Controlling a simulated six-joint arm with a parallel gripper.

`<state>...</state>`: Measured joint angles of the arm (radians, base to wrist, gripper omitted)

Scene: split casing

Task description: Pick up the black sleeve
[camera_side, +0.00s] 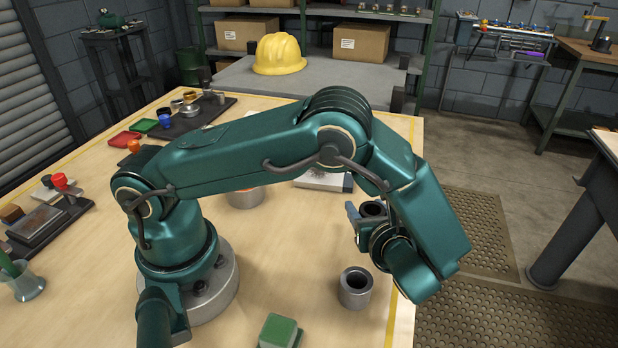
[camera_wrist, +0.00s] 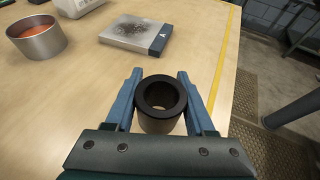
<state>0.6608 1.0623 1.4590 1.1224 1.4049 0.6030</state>
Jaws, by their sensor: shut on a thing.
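The black sleeve (camera_wrist: 160,113) is a short dark ring-shaped cylinder with an open bore. It stands upright between the two blue fingers of my gripper (camera_wrist: 159,76) in the wrist view. The gripper is shut on it from both sides. In the side view the sleeve (camera_side: 373,207) shows at my gripper (camera_side: 366,218), near the table's right edge, partly hidden by the fingers and wrist. I cannot tell clearly whether its bottom touches the table.
A grey hollow cylinder (camera_side: 355,290) stands near the right edge, in front of my gripper. A green block (camera_side: 280,331) lies at the front. A metal bowl with orange contents (camera_wrist: 37,40) and a flat grey-and-blue box (camera_wrist: 135,34) lie beyond the sleeve. Table between is clear.

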